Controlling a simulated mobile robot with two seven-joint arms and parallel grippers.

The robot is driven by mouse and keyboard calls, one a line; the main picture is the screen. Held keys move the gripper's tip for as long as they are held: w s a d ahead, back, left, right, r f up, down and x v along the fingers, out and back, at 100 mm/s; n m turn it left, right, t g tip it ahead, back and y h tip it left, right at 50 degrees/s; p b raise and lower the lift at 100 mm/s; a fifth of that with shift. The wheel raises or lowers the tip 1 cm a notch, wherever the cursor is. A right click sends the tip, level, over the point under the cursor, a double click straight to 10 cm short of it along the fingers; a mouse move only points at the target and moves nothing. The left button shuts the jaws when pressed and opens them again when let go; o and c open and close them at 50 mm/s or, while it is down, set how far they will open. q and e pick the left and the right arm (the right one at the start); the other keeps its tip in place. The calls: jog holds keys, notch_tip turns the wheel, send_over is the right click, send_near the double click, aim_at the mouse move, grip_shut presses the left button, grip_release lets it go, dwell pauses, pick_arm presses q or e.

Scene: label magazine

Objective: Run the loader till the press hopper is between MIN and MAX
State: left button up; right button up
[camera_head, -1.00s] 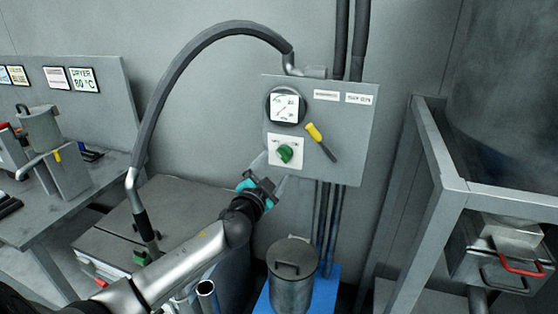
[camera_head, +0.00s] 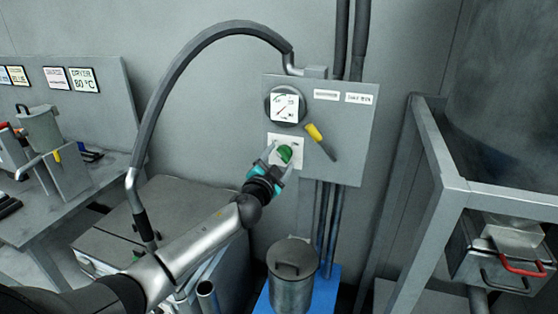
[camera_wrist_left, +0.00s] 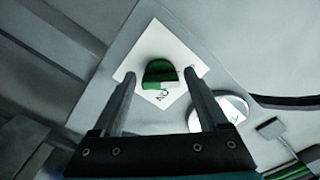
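A green rotary knob (camera_head: 284,153) sits on a white plate (camera_head: 273,140) on the grey wall panel (camera_head: 350,140). Above it is a round dial gauge (camera_head: 285,106) with a red needle; its marks are too small to read. My left gripper (camera_head: 279,157) is open in front of the knob. In the left wrist view its fingers (camera_wrist_left: 158,85) stand apart on either side of the knob (camera_wrist_left: 159,72), and I cannot tell whether they touch it. A white mark shows on the knob and the letters "NO" appear on the plate. My right gripper is not in view.
A lidded grey canister (camera_head: 293,280) stands on a blue base below. A thick hose (camera_head: 180,75) arches at left. A metal frame (camera_head: 440,160) and a red-handled box (camera_head: 510,260) are at right.

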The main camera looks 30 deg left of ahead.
pick_arm(q)
jog(key=c, duration=1.1)
jog(key=shift+m, duration=0.4)
jog(key=m, duration=0.3)
jog(key=shift+r+m+p, duration=0.1)
jog(key=shift+m+p, duration=0.2)
jog(key=shift+p, duration=0.1)
jog(key=m+p, duration=0.1)
jog(key=m, duration=0.3)
jog(key=shift+r+m, duration=0.1)
jog(key=shift+m, duration=0.3)
jog(key=m+p, duration=0.1)
jog(key=m, duration=0.4)
jog(key=shift+r, duration=0.15)
jog(key=shift+m+p, duration=0.55)
jog(key=shift+m, duration=1.35)
